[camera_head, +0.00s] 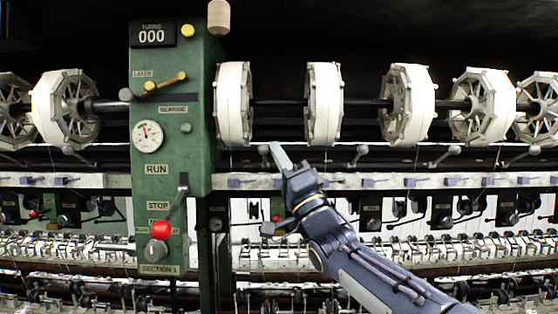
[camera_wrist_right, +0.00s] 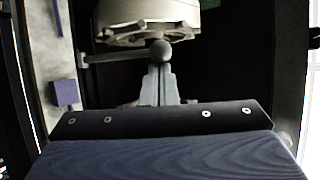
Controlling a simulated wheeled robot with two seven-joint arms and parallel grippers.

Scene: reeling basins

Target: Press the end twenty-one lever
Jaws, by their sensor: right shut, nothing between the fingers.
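My right gripper (camera_head: 278,152) is shut and empty, its narrow fingers pointing up and left below the white reels. A ball-ended lever (camera_head: 263,149) sits right beside its fingertips in the head view. In the right wrist view, the lever's dark ball (camera_wrist_right: 160,50) on a rod from the left is in line with the tips of my gripper (camera_wrist_right: 158,75). I cannot tell whether they touch. Similar levers stand in a row, one to the right (camera_head: 358,154) and others beyond. No end number is readable, so I cannot tell which is twenty-one. My left gripper is out of view.
White reels (camera_head: 323,103) on a dark shaft hang above. A pale rail (camera_head: 400,182) and rows of fittings lie below.

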